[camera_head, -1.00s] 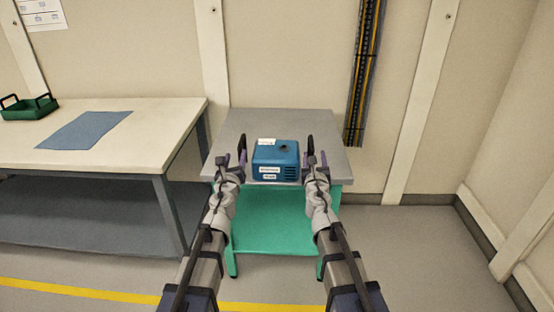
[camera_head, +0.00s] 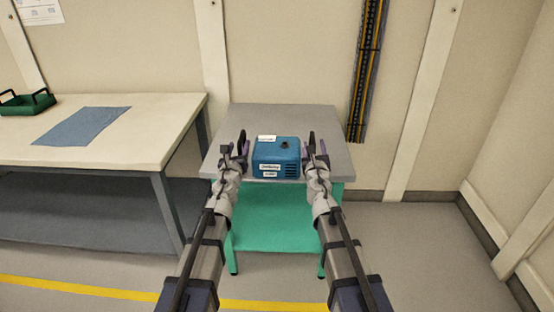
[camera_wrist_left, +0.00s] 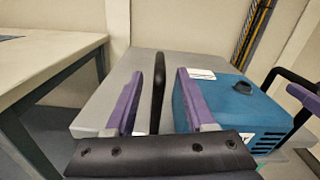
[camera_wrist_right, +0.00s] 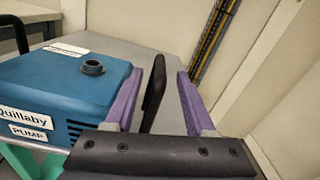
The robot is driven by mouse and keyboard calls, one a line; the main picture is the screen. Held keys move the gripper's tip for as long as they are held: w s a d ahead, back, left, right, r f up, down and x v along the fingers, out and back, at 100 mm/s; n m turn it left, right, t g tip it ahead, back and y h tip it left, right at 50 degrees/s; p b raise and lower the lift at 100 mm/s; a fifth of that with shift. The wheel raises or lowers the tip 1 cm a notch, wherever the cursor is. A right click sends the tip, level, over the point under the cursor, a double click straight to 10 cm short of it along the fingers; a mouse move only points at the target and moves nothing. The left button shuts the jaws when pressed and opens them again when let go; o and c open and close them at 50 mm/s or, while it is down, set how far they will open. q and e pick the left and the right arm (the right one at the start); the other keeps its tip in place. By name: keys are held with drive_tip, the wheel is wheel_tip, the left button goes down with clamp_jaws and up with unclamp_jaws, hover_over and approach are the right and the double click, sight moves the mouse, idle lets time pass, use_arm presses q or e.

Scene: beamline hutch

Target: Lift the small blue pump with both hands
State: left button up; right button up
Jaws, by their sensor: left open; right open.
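The small blue pump (camera_head: 276,158) sits upright on the grey top of a green-framed stand, with white labels on its front and a dark round cap on top. An upright black handle stands at its left side (camera_wrist_left: 158,90) and another at its right side (camera_wrist_right: 153,95). My left gripper (camera_head: 234,153) is open, its purple fingers on either side of the left handle. My right gripper (camera_head: 315,153) is open, its fingers on either side of the right handle. Neither gripper is closed on a handle. Where the handles join the pump is hidden.
The stand's grey top (camera_head: 285,115) is clear behind the pump. A pale workbench (camera_head: 150,135) to the left carries a blue mat (camera_head: 84,126) and a green tray (camera_head: 26,104). A wall is behind the stand, with a dark cable tray (camera_head: 366,75).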

sight(313, 136)
use_arm(q)
drive_tip(key=w, duration=0.5)
drive_tip(key=shift+w+d, duration=0.15)
drive_tip(key=shift+w, duration=0.1)
use_arm(e)
drive_tip(key=w, duration=0.5)
drive_tip(key=shift+w+d, duration=0.2)
drive_tip(key=shift+w, duration=0.05)
use_arm(q)
clamp_jaws()
use_arm(e)
clamp_jaws()
